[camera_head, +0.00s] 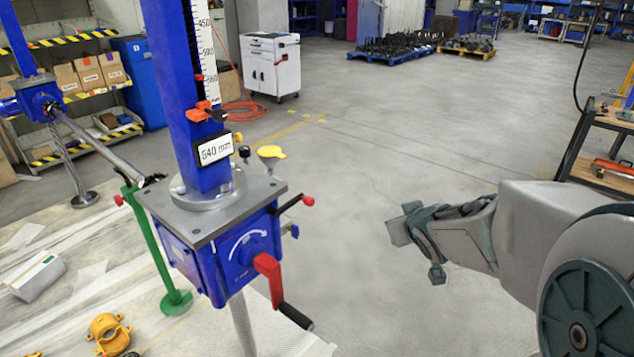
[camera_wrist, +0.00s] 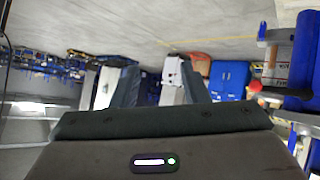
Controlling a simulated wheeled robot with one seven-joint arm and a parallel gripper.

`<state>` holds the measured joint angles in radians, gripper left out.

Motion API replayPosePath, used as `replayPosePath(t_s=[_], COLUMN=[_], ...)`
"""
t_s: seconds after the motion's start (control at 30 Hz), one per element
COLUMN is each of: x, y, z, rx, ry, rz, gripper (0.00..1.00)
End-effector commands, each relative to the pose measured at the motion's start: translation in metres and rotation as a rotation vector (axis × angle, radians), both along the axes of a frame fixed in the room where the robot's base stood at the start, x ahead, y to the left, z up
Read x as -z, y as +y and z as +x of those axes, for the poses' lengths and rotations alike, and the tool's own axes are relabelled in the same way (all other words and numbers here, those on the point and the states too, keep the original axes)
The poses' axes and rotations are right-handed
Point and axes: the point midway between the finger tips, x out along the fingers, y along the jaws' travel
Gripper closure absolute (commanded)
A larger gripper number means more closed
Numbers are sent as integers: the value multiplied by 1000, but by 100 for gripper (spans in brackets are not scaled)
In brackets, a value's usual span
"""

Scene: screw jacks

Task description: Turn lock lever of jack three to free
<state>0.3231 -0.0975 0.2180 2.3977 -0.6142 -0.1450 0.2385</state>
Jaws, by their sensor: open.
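A blue screw jack (camera_head: 225,245) stands left of centre in the head view, with a grey top plate and a tall blue column. A short black lever with a red knob (camera_head: 308,200) sticks out to the right from the housing, probably the lock lever. A red crank (camera_head: 268,268) with a black grip is below it. My gripper (camera_head: 416,250) is open and empty, in the air right of the jack and apart from it. In the wrist view, its two fingers (camera_wrist: 160,88) are spread; a red knob (camera_wrist: 255,86) shows right of them.
A second blue jack head (camera_head: 38,98) is at the far left, joined by a shaft (camera_head: 100,145). A green stand (camera_head: 150,245) is left of the housing. A shelved cart (camera_head: 600,145) is at the right. Open floor lies between jack and gripper.

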Motion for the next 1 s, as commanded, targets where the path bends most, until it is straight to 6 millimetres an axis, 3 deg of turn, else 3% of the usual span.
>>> replayPosePath(t_s=[0.1, 0.27, 0.5, 0.73, 1.0], x=[18, 33, 43, 41, 39], y=[14, 44, 78, 89, 117], z=[31, 51, 42, 29, 47], rx=[-142, -372, -660, -780, -793], ry=[-109, -239, -366, -413, -417], rz=[49, 179, 435, 565, 576], gripper=[59, 59, 59, 59, 59])
